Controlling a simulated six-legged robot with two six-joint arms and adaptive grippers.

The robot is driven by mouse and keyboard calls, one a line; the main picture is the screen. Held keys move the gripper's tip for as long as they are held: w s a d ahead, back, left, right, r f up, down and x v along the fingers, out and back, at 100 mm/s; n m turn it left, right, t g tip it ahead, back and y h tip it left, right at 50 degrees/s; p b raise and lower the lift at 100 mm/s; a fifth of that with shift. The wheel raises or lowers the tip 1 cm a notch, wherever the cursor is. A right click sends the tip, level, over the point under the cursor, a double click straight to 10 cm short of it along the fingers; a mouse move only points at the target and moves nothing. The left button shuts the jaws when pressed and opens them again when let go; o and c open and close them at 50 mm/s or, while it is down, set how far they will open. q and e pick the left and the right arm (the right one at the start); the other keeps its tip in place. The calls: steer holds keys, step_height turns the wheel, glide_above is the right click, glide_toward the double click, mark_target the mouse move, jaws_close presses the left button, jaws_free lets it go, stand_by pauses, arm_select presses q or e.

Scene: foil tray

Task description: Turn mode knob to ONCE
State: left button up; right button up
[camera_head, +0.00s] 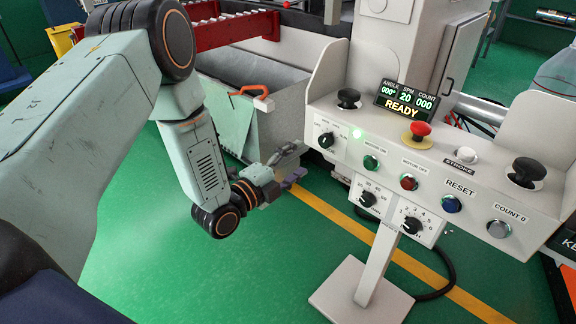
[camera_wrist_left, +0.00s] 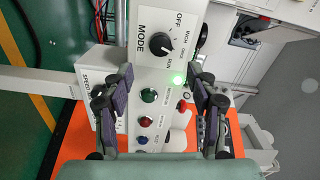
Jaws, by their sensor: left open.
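The mode knob (camera_head: 327,140) is a black rotary knob at the left end of the white control panel (camera_head: 440,160). In the left wrist view the knob (camera_wrist_left: 160,43) lies ahead of the fingertips, with MODE, OFF and other position labels around it. Which label it points at is too small to tell for sure. My left gripper (camera_head: 282,168) is left of the panel, apart from the knob. In the wrist view its two fingers (camera_wrist_left: 160,85) are spread wide with nothing between them. My right gripper is not in view.
A lit green lamp (camera_head: 357,133) and the green button (camera_head: 371,162) are close to the knob. A red mushroom button (camera_head: 420,129) and a display (camera_head: 405,97) reading READY are further right. A grey bin (camera_head: 270,120) with an orange handle stands behind my gripper.

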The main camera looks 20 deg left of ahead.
arm_select(q)
steer(key=shift+v, duration=1.3)
steer(key=s+f+n+g+y, duration=0.4)
steer(key=s+f+n+g, duration=0.5)
steer(key=s+f+n, duration=0.55)
steer(key=s+f+n+g+y, duration=0.1)
steer(key=s+f+n+g, duration=0.1)
steer(key=s, duration=0.9)
steer(key=s+f+n+g+y, duration=0.1)
steer(key=s+f+n+g, duration=0.2)
steer(key=s+g, duration=0.3)
steer(key=s+n, duration=0.1)
steer(key=s, duration=0.3)
steer(key=shift+s+f+p, duration=0.35)
steer(key=shift+s, duration=0.05)
